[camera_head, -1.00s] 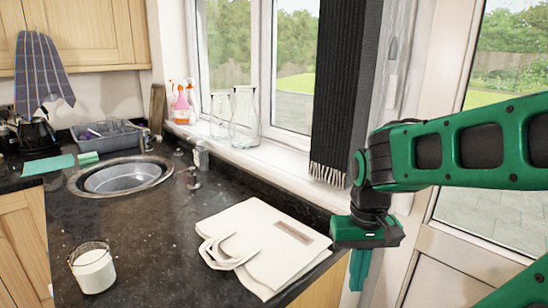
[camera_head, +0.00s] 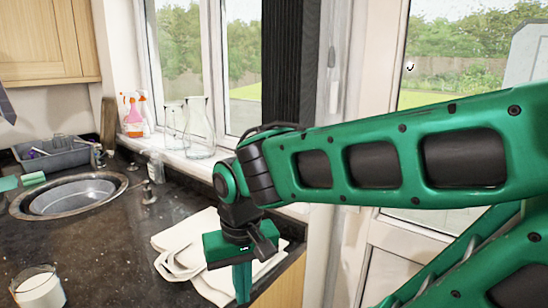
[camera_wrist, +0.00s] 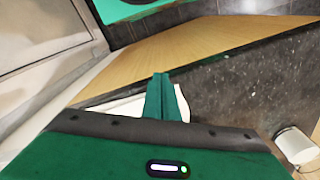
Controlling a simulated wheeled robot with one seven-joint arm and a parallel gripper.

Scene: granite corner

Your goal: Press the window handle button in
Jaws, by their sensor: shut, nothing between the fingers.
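A pale, narrow fitting (camera_head: 331,58), which looks like the window handle, is on the white frame right of the dark curtain in the head view. It is small and its button cannot be made out. My gripper (camera_head: 242,284) is shut and empty, pointing down in front of the counter's right end, below and left of the fitting. The handle is not recognizable in the wrist view.
A glass of white liquid (camera_head: 40,288) stands at the front left. Glass bottles (camera_head: 199,130) stand on the sill. The dark curtain (camera_head: 288,60) hangs left of the frame.

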